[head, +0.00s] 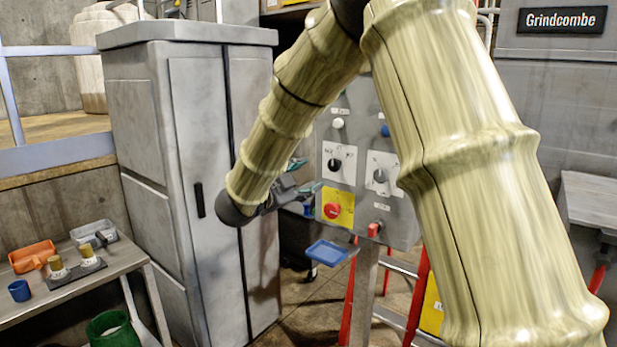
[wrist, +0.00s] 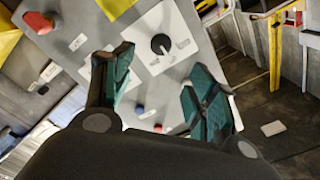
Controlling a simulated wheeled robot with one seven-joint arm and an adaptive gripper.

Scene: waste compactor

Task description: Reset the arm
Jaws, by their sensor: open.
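My arm, with a bamboo-like surface, crosses the head view from the upper right. My gripper (head: 300,175) is at its end, in front of the grey control panel (head: 345,112). In the wrist view my gripper (wrist: 160,95) is open, with its two green-padded fingers apart and nothing between them. A black rotary knob on a white plate (wrist: 160,44) shows beyond the fingers; I cannot tell whether a finger touches the panel. The panel also carries a red button on a yellow plate (head: 333,210) and a second knob (head: 380,176). Part of the panel is hidden behind my arm.
A tall grey cabinet (head: 190,130) stands close left of my gripper. A bench (head: 128,262) at the lower left holds an orange tray (head: 32,256), a grey tray (head: 94,233) and a blue cup (head: 19,291). A blue tray (head: 327,253) sits below the panel. A green bin (head: 113,330) stands by the bench.

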